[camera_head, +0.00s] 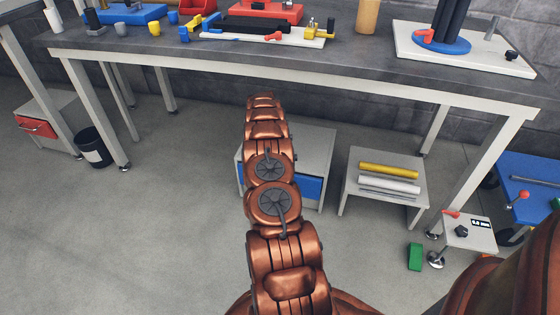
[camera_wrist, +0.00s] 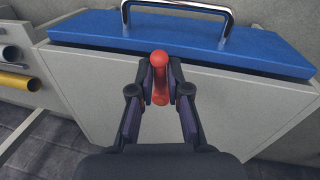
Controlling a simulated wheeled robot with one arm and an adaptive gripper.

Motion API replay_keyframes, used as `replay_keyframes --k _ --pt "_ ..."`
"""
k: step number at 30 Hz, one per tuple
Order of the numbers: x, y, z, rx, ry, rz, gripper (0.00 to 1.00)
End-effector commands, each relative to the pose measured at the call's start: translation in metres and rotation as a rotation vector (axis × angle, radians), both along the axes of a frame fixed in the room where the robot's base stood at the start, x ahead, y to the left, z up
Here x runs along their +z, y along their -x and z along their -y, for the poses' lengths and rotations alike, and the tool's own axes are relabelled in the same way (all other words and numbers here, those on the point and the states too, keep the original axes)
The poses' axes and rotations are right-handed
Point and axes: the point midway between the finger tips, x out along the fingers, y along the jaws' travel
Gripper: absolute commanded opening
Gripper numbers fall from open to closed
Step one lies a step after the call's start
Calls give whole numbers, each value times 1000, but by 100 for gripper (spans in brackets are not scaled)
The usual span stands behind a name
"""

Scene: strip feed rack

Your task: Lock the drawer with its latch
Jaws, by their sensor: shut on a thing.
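The drawer has a blue front (camera_wrist: 105,33) with a chrome bar handle (camera_wrist: 228,28). In the wrist view it lies across the top, above a light grey cabinet panel (camera_wrist: 85,85). The red latch (camera_wrist: 160,58) with a rounded end stands at the middle of the panel, near the edge of the blue front. My gripper (camera_wrist: 160,72) is shut on the latch, a dark finger on each side. The latch's lower part is partly hidden by the fingers. In the head view the blue drawer (camera_head: 310,188) shows under the workbench, and my arm hides the gripper and latch.
A workbench (camera_head: 300,74) with trays and fixtures stands over the cabinet. A small stand (camera_head: 361,156) with yellow and light rods is to its right. A red-drawer cabinet (camera_head: 62,108) and dark bin (camera_head: 94,147) stand left. The floor left of my arm is clear.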

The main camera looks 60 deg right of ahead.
Motion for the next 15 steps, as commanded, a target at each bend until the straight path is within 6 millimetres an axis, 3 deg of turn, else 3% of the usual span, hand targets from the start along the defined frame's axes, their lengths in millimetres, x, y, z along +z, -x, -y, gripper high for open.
replay_keyframes --k 15 --pt "1 -3 2 -87 5 3 0"
